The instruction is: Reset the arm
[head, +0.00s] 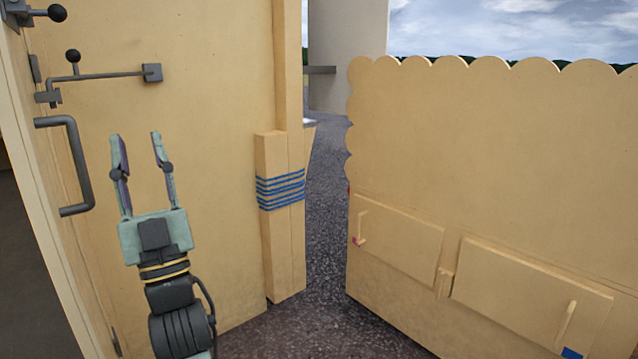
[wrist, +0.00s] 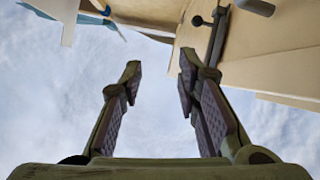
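My gripper (head: 138,160) is at the left of the head view, fingers pointing up, in front of a pale wooden door. Its two fingers stand apart with nothing between them. In the wrist view my gripper (wrist: 158,85) is also open and empty, with sky showing between the fingers. The wooden door (head: 190,100) carries a dark bar handle (head: 75,165) at its left edge and a sliding bolt (head: 105,76) above it. No contact between my gripper and the door or its handle can be made out.
A post wrapped with blue cord (head: 281,190) stands at the door's right edge. A scallop-topped wooden panel (head: 480,150) with two flaps fills the right. Between them a strip of dark gravel ground (head: 327,230) is open, leading back to a pale column (head: 347,50).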

